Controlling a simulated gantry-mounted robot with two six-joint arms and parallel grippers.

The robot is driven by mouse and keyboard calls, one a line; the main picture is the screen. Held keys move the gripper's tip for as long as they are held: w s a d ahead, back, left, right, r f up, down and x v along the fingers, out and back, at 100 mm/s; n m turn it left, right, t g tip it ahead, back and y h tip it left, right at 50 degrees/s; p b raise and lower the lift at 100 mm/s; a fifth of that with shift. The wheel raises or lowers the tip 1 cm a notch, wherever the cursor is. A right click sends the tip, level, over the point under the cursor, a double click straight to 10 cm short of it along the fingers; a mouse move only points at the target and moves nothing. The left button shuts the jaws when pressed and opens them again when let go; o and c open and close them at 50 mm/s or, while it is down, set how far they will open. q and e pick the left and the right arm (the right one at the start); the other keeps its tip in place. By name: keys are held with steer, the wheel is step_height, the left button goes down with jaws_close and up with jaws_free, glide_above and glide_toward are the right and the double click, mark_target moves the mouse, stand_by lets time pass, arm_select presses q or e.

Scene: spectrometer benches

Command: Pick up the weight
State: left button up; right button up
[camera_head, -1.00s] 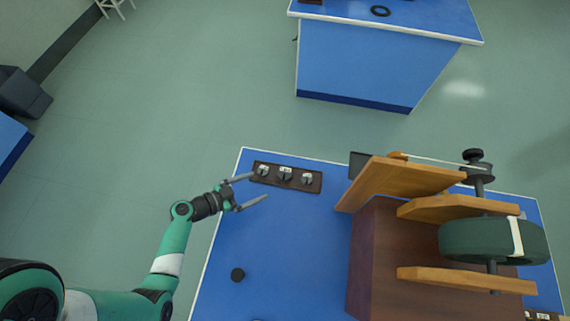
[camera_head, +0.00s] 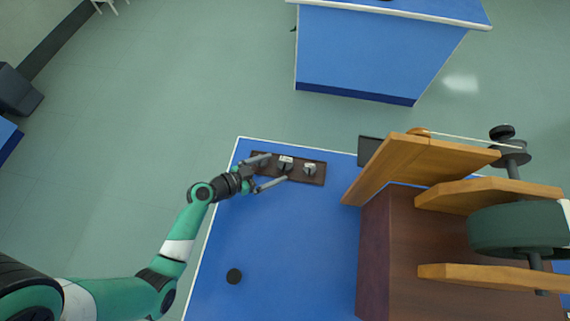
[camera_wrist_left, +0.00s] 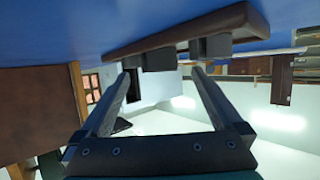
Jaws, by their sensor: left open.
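A dark wooden rack (camera_head: 318,179) lies near the far left edge of the blue bench. Small dark weights with pale labels stand on it: a middle weight (camera_head: 285,163) and a right weight (camera_head: 310,169). The rack's left end is partly covered by my left gripper (camera_head: 277,168), which is open with its fingers over the rack. In the left wrist view, the rack (camera_wrist_left: 190,35) crosses the top, and a dark block-like weight (camera_wrist_left: 159,60) shows between the open fingertips (camera_wrist_left: 163,69). Contact with it cannot be told. My right gripper is out of view.
A large wooden apparatus with a dark green cylinder (camera_head: 512,230) fills the right side. Another blue bench (camera_head: 370,55) stands beyond a floor gap.

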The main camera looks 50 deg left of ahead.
mark_target(283, 164)
arm_select(q)
steer(key=x, duration=0.4)
steer(key=shift+w+r, duration=0.1)
steer(key=shift+r, duration=0.1)
jaws_close()
steer(key=shift+r, duration=0.1)
